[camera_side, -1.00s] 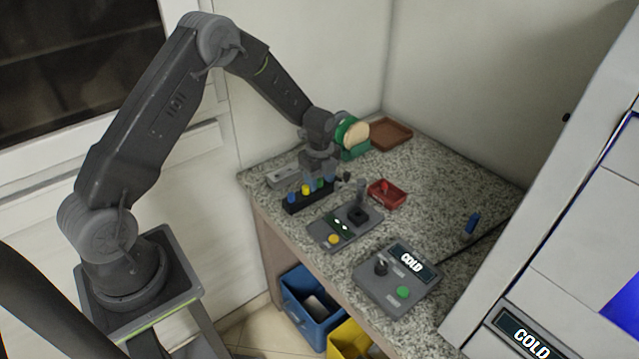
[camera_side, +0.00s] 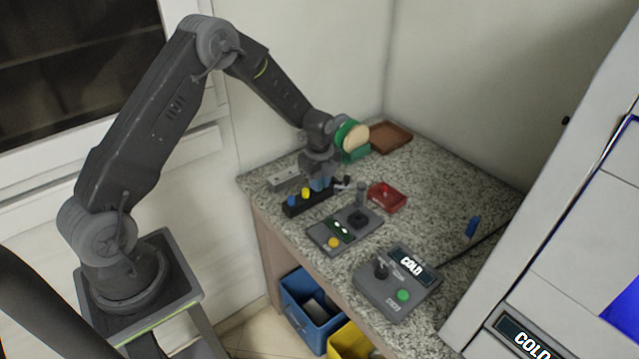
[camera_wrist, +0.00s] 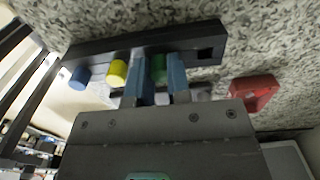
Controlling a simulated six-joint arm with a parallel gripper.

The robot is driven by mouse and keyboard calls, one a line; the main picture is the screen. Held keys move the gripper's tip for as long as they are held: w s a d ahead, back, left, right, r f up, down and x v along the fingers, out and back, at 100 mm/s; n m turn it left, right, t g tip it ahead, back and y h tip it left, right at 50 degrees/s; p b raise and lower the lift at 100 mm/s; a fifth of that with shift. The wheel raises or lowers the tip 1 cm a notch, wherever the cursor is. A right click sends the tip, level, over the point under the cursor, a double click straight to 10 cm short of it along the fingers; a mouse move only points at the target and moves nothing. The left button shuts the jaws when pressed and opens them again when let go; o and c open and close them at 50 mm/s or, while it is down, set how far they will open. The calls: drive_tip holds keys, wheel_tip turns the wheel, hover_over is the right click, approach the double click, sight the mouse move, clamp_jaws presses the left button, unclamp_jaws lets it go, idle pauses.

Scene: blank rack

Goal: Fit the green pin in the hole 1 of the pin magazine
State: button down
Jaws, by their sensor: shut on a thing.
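The green pin (camera_wrist: 159,68) stands at the black rack (camera_wrist: 98,47) in the wrist view, between the two blue fingertips of my gripper (camera_wrist: 158,80). My gripper is shut on the green pin. In the side view my gripper (camera_side: 321,184) is down at the right part of the rack (camera_side: 294,211) and hides the green pin. A blue pin (camera_wrist: 80,76) and a yellow pin (camera_wrist: 117,72) stand in the rack left of it. A square hole (camera_wrist: 205,54) at the rack's right end is empty. I cannot tell which block is the pin magazine.
A grey block (camera_side: 283,180) lies behind the rack. A red tray (camera_side: 388,198) is to the right, and a grey panel with a yellow button (camera_side: 333,242) is in front.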

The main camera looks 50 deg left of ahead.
drive_tip(key=r, duration=0.4)
drive_tip(key=shift+s+a+r, duration=0.2)
drive_tip(key=shift+a+r, duration=0.05)
drive_tip(key=shift+a, duration=0.1)
drive_tip(key=s+a+r, duration=0.7)
drive_tip(key=a+r, duration=0.1)
drive_tip(key=r, duration=0.4)
wheel_tip(320, 180, down, 8)
drive_tip(key=a, duration=0.1)
drive_tip(key=shift+w+a+r, duration=0.15)
drive_tip(key=shift+w+a, duration=0.2)
drive_tip(key=shift+a, duration=0.05)
drive_tip(key=shift+f, duration=2.9)
drive_tip(key=shift+f, duration=1.45)
